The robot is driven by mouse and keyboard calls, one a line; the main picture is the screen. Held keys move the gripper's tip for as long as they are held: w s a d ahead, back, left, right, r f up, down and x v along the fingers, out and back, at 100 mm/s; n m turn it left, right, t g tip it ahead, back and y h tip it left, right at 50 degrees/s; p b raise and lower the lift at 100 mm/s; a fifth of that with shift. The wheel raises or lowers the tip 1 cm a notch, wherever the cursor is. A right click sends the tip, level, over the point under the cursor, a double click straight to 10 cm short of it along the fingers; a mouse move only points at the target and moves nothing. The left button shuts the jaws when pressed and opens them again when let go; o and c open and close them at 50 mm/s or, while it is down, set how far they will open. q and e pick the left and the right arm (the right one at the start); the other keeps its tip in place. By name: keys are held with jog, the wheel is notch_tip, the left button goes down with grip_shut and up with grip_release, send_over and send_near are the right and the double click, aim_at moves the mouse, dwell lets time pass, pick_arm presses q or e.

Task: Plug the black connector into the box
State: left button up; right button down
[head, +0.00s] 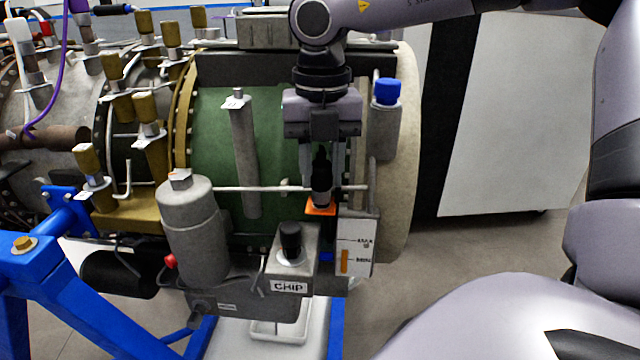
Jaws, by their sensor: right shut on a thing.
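My right gripper (320,178) points down in front of the turbine's green casing, with its fingers shut on a slim black connector (321,188). The connector is upright. A small orange piece (318,208) shows right at its lower end; I cannot tell whether they touch or are joined. A grey box (272,272) labelled CHIP is lower and a little to the left of the connector. A short black cylindrical part (290,238) stands on the box's top. The connector is above and apart from this box. My left gripper is not in view.
A grey cylinder (193,235) stands left of the box, and a thin metal rod (255,189) runs behind the connector. A white MAX/MIN gauge (356,245) is close on the right. A blue-capped grey tube (386,125) and blue stand beams (70,300) are nearby.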

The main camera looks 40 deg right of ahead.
aim_at(322, 163)
jog(key=shift+r, duration=0.3)
jog(key=shift+r+p, duration=1.1)
jog(key=shift+r, duration=0.35)
